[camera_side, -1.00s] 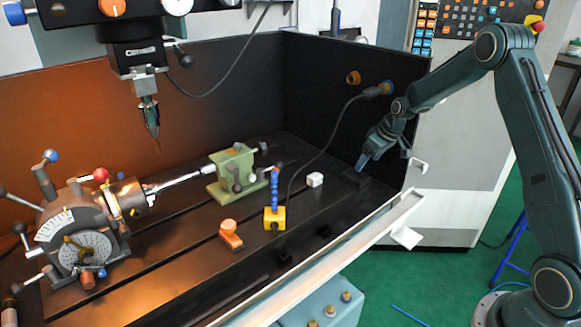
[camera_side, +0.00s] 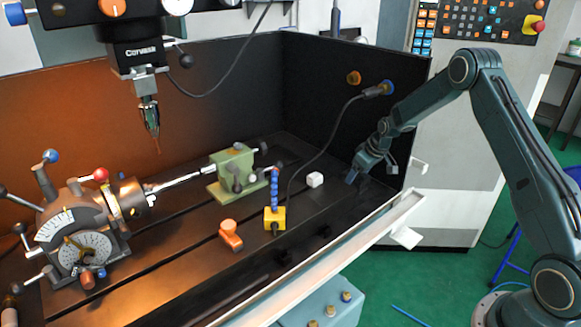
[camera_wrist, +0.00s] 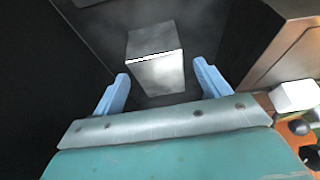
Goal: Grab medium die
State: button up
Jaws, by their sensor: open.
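In the wrist view a grey metal block (camera_wrist: 158,72) with a bright edge stands ahead of my gripper (camera_wrist: 162,68), in line with the gap between the two blue fingers. I take it for a die. Its far part reaches beyond the fingertips, and I see no finger clearly touching it. In the side view my open gripper (camera_side: 353,178) is low over the dark table at its right end, fingers pointing down. The block is hard to make out there against the dark surface. Dark blocks also sit nearer the front edge (camera_side: 322,231), dim in shadow; their sizes are hard to compare.
A yellow block with a blue post (camera_side: 275,212) and an orange piece (camera_side: 230,235) stand farther left. The dark right wall (camera_side: 345,120) and a hanging cable (camera_side: 325,150) are close by. A pale rail (camera_side: 340,250) edges the front.

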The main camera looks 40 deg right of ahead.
jog(key=shift+x, duration=1.35)
jog(key=shift+c, duration=0.2)
jog(key=c, duration=1.4)
jog(key=shift+w+r, duration=0.1)
jog(key=shift+r, duration=0.05)
grip_shut()
jog(key=shift+a+r, duration=0.1)
jog(key=shift+r, duration=0.1)
jog(key=shift+a+r, duration=0.1)
jog(key=shift+r, duration=0.4)
notch_tip(320, 180, up, 10)
jog(key=s+a, duration=0.1)
jog(key=a, duration=0.5)
jog(key=s+a, duration=0.1)
jog(key=a, duration=0.5)
jog(key=s+a, duration=0.2)
jog(key=a, duration=0.5)
jog(key=shift+a, duration=0.15)
